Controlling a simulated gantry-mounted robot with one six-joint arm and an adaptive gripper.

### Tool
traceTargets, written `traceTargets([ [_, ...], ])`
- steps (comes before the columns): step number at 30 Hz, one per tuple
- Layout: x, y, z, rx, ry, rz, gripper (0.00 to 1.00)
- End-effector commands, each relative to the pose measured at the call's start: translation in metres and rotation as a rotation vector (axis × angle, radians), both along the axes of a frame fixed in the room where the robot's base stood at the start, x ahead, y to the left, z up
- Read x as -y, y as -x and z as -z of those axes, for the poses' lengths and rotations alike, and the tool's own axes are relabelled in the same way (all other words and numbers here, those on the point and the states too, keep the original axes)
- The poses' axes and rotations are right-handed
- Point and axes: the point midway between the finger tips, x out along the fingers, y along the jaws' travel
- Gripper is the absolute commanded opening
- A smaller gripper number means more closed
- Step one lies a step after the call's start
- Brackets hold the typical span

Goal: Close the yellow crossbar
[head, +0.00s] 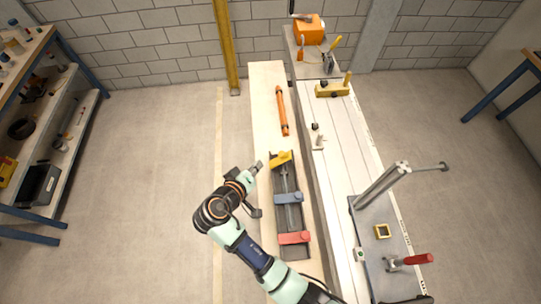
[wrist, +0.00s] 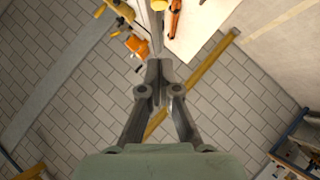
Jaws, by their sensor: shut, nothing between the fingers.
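The yellow crossbar (head: 280,158) sits at the far end of a long dark tray (head: 280,183). It lies at a slant, its right end farther back. A blue crossbar (head: 289,198) and a red crossbar (head: 294,238) lie across the same tray, nearer to me. My gripper (head: 259,166) is shut and empty, just left of the yellow crossbar's left end; I cannot tell whether they touch. In the wrist view the shut fingers (wrist: 159,72) point toward the top, where a yellow piece is cut off by the edge.
An orange tool (head: 282,111) lies on the pale board beyond the tray. To the right, a white bench carries a yellow block (head: 332,90), an orange box (head: 308,30) and a grey plate with a post and red-handled clamp (head: 409,261). The floor left of the board is clear.

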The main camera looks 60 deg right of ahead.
Motion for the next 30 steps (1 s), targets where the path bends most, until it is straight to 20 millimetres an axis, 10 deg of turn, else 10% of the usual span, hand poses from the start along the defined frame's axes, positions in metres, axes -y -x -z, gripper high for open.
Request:
traceTargets([
  [15,0.087,0.004,0.051,-0.002,-0.001,0.001,0.00],
  [30,0.100,0.026,0.078,-0.001,0.000,-0.003,0.00],
])
